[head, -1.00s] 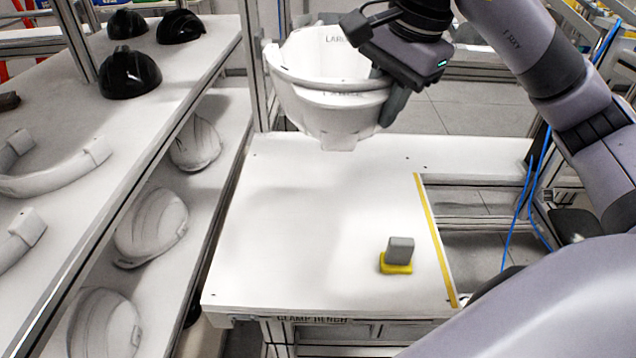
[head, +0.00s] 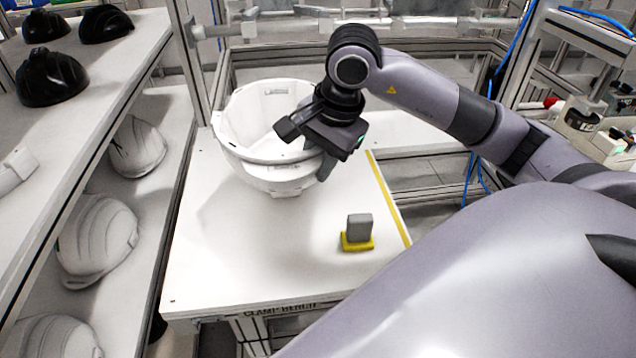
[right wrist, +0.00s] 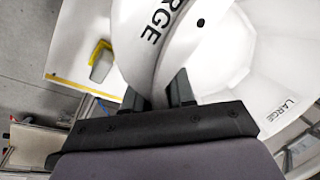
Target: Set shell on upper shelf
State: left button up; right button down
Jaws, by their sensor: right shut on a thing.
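A white helmet shell (head: 245,135), open side up, is held above the clamp bench (head: 240,255). My right gripper (head: 326,165) is shut on the shell's right rim in the head view. In the right wrist view my right gripper (right wrist: 157,95) has one finger on each side of the shell wall (right wrist: 200,45), which bears the word LARGE. Whether the shell's underside touches the bench cannot be told. The upper shelf (head: 110,75) of the rack at left holds several black shells (head: 50,78). My left gripper is not in view.
The lower shelf (head: 165,145) holds several white shells (head: 97,240). A grey block on a yellow base (head: 358,230) stands on the bench near a yellow line (head: 390,200). A metal post (head: 187,60) rises between rack and bench.

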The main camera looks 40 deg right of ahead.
jog(key=shift+f, duration=2.45)
jog(key=shift+f, duration=0.1)
jog(key=c, duration=0.9)
grip_release()
jog(key=shift+c, duration=0.2)
